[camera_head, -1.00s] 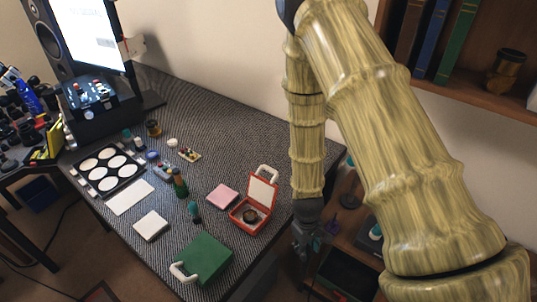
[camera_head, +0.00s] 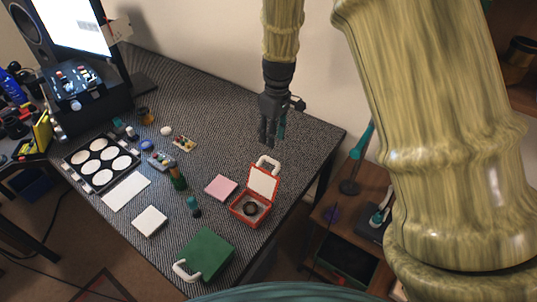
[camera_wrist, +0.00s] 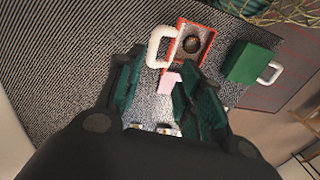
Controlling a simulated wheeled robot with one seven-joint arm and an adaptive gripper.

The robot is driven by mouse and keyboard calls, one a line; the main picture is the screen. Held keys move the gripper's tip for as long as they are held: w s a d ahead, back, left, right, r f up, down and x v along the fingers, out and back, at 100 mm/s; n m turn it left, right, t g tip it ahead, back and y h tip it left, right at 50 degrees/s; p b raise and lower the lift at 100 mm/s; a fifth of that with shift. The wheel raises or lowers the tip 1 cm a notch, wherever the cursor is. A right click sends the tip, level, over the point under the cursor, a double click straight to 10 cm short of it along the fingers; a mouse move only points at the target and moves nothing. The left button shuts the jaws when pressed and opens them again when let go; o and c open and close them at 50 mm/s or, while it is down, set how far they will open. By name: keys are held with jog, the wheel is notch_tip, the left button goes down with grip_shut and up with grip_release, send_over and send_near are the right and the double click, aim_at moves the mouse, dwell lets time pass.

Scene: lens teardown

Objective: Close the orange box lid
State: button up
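The orange box (camera_head: 249,211) stands on the dark table near its right edge. Its lid (camera_head: 263,184) is up, with a pale inner face and a white handle (camera_head: 267,163) at the back. A dark round part (camera_head: 250,208) lies inside the box. My gripper (camera_head: 268,140) is above the table, behind the box and apart from it, fingers pointing down. In the wrist view, my gripper (camera_wrist: 160,85) has its fingers spread with nothing between them. The box (camera_wrist: 193,42) and its white handle (camera_wrist: 160,46) show beyond the fingers there.
A green case (camera_head: 208,253) stands in front of the box. A white block (camera_head: 150,221) and a palette tray (camera_head: 101,160) are farther left. The table behind the box is mostly clear.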

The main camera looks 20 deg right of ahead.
aim_at(270, 162)
jog(key=shift+s+a+f+p, duration=0.15)
jog(key=shift+f+p, duration=0.3)
jog(key=shift+f, duration=1.15)
jog(key=shift+s+a+f+p, duration=0.1)
jog(key=shift+f+p, duration=0.3)
jog(key=shift+f, duration=1.25)
jog(key=shift+s+a+f+p, duration=0.15)
jog(key=shift+f+p, duration=0.3)
jog(key=shift+f, duration=1.15)
jog(key=shift+w, duration=0.1)
jog(key=shift+c, duration=0.3)
